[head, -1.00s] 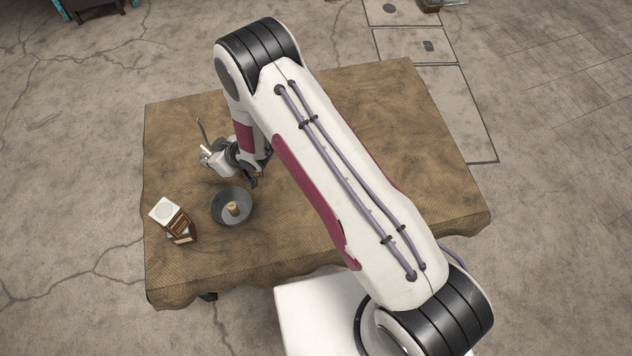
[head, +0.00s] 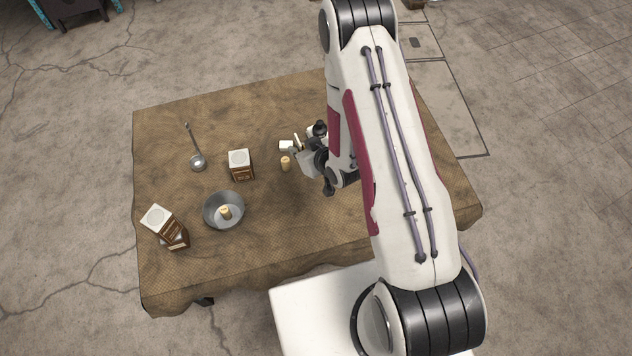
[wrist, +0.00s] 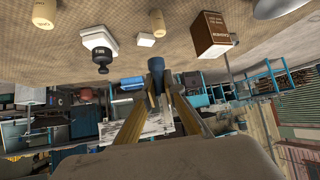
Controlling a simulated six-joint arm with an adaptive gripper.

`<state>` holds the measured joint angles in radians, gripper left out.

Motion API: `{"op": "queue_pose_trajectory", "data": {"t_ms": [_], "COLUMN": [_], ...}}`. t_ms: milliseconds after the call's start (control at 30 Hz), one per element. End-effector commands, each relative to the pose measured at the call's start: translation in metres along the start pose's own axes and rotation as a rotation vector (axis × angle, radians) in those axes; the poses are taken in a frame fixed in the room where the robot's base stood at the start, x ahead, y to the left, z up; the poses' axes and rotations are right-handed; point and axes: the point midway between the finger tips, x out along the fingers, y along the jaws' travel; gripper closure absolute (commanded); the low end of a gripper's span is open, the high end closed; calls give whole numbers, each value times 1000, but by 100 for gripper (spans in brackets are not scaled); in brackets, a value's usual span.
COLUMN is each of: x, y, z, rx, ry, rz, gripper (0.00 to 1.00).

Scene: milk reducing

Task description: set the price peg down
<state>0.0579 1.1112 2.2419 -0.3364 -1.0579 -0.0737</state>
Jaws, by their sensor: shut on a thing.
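In the wrist view, my gripper (wrist: 157,85) is shut on a dark blue, rounded peg (wrist: 157,78), which I take to be the price peg. In the head view, my gripper (head: 310,155) is at the middle of the table, just right of a small cream cylinder (head: 286,164). My arm partly covers the gripper there, and I cannot make out the held peg. The gap between the peg and the table cannot be told.
A cloth-covered table (head: 270,235) bears a carton (head: 240,172), a ladle (head: 197,162), a grey bowl (head: 211,222) with a cylinder inside, and a tilted carton (head: 170,235). A small white block (head: 286,146) and a black-knobbed white block (wrist: 98,38) are near the gripper.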

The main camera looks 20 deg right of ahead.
Motion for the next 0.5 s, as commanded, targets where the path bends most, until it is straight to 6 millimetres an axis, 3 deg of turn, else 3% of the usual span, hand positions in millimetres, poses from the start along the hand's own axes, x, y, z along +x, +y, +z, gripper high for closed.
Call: {"op": "queue_pose_trajectory", "data": {"t_ms": [300,500], "x": [-31,-18], "y": [39,38], "z": [18,32], "rx": [52,50], "ry": [6,5], "rz": [85,83], "gripper": [100,100]}}
